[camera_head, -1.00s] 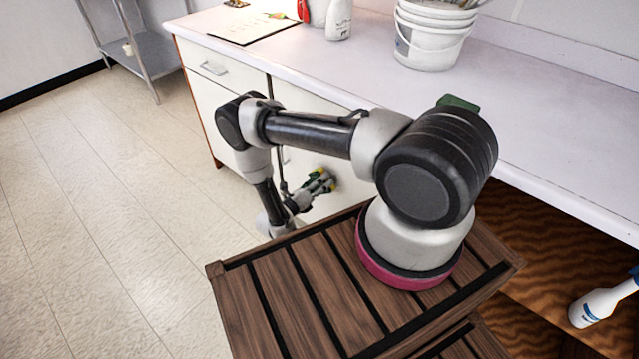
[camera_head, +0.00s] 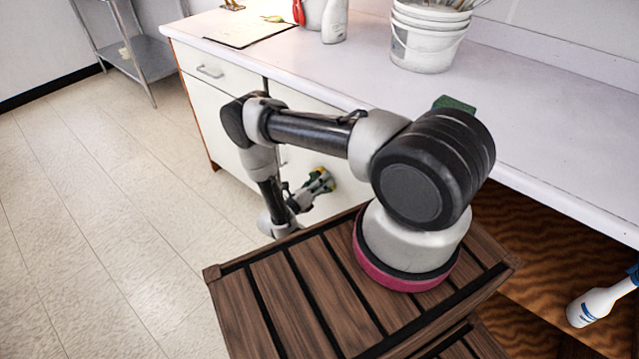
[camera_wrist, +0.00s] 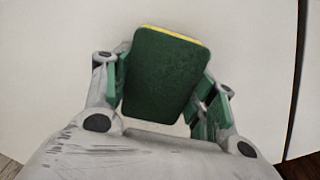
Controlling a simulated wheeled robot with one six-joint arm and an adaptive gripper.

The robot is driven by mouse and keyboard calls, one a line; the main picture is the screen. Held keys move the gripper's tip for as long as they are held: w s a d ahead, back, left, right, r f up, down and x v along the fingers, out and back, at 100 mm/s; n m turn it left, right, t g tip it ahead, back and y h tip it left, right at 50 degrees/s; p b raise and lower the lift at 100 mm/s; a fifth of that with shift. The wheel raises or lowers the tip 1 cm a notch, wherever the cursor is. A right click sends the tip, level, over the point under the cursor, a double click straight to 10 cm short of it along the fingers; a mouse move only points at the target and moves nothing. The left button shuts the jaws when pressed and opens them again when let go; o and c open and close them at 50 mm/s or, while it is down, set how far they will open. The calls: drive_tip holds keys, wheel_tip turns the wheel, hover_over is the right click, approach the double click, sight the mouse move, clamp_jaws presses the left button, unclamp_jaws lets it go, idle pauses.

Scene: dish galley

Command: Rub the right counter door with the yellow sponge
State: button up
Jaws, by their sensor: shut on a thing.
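My gripper (camera_wrist: 160,95) is shut on the yellow sponge (camera_wrist: 165,75).
A dark vertical gap (camera_wrist: 296,85) runs right of the sponge. The white countertop (camera_head: 540,120) holds a bucket stack (camera_head: 425,50), a white bottle (camera_head: 335,22) and a clipboard (camera_head: 235,30). A spray bottle (camera_head: 595,305) lies in the open wooden bay. The tiled floor (camera_head: 90,200) is clear.

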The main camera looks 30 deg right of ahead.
drive_tip(key=shift+s+d, duration=0.3)
drive_tip(key=shift+s, duration=0.6)
drive_tip(key=shift+s+d, duration=0.3)
drive_tip(key=shift+s, duration=0.6)
drive_tip(key=shift+d, duration=0.2)
drive_tip(key=shift+w+a+r, duration=0.1)
drive_tip(key=shift+w+a, duration=0.15)
drive_tip(key=shift+w, duration=0.45)
drive_tip(key=shift+w+a, duration=0.25)
drive_tip(key=shift+w, duration=0.45)
drive_tip(key=shift+w+a+r, duration=0.1)
drive_tip(key=shift+w+a, duration=0.15)
drive_tip(key=shift+w, duration=0.45)
drive_tip(key=shift+c, duration=0.5)
drive_tip(key=shift+a, duration=0.1)
drive_tip(key=shift+s+f+v, duration=0.1)
drive_tip(key=shift+s+v, duration=0.05)
drive_tip(key=shift+v, duration=1.3)
drive_tip(key=shift+s+f+v, duration=0.1)
drive_tip(key=shift+v, duration=1.3)
drive_tip(key=shift+v, duration=1.45)
